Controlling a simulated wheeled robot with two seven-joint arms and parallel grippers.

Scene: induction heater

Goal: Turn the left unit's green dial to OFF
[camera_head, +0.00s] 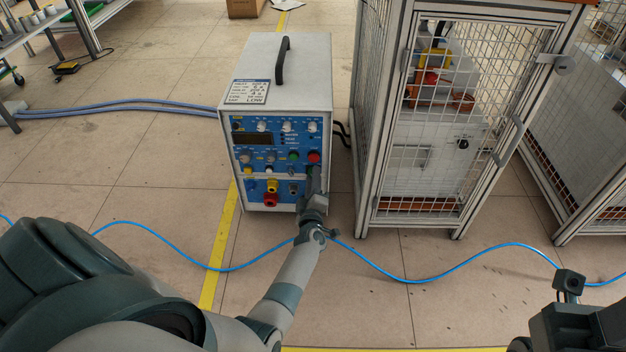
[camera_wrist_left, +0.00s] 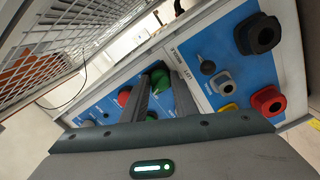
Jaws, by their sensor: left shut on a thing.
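The left unit (camera_head: 290,80) is a pale box with a black top handle and a blue control panel, in the middle of the head view. My left gripper (camera_head: 313,182) reaches its panel at the right side, just below a round red knob (camera_head: 314,157). In the left wrist view, my left gripper's fingers (camera_wrist_left: 160,90) are shut on the green dial (camera_wrist_left: 161,80), one on each side. The head view hides this dial behind the gripper. The dial's pointer and markings cannot be read. My right gripper (camera_head: 570,285) is partly visible at the lower right; its jaws are unclear.
A mesh cage (camera_head: 470,130) stands close to the unit's right. A blue cable (camera_head: 160,236) crosses the floor in front. Beside the dial are the red knob (camera_wrist_left: 124,97) and, lower on the panel, a black connector (camera_wrist_left: 258,35) and a red connector (camera_wrist_left: 268,101).

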